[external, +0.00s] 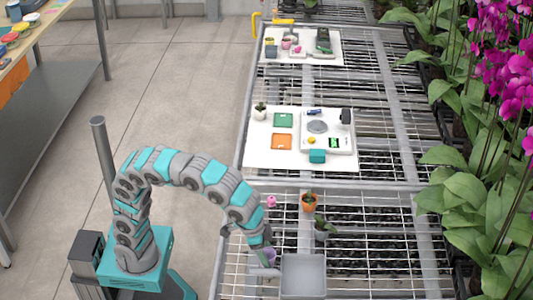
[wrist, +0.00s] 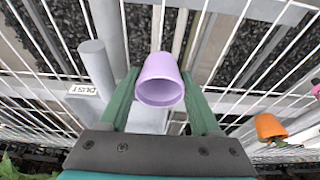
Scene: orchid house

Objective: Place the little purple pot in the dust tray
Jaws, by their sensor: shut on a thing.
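The little purple pot (wrist: 161,80) is held between the two green fingers of my gripper (wrist: 160,100) in the wrist view, its open mouth facing the camera. In the external view my gripper (external: 265,256) is low over the wire bench, with the pale purple pot (external: 269,256) at its tip. The grey dust tray (external: 303,275) lies just right of the gripper, and its visible inside looks empty. The pot appears beside the tray's left edge; its height over the bench is unclear. A white label (wrist: 82,90) reading DUST shows in the wrist view.
An orange pot (external: 309,203) and a dark pot with a plant (external: 322,230) stand behind the tray. A small pink pot (external: 271,201) is left of the orange one. A white board (external: 260,155) with several items lies farther back. Orchids (external: 490,180) line the right.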

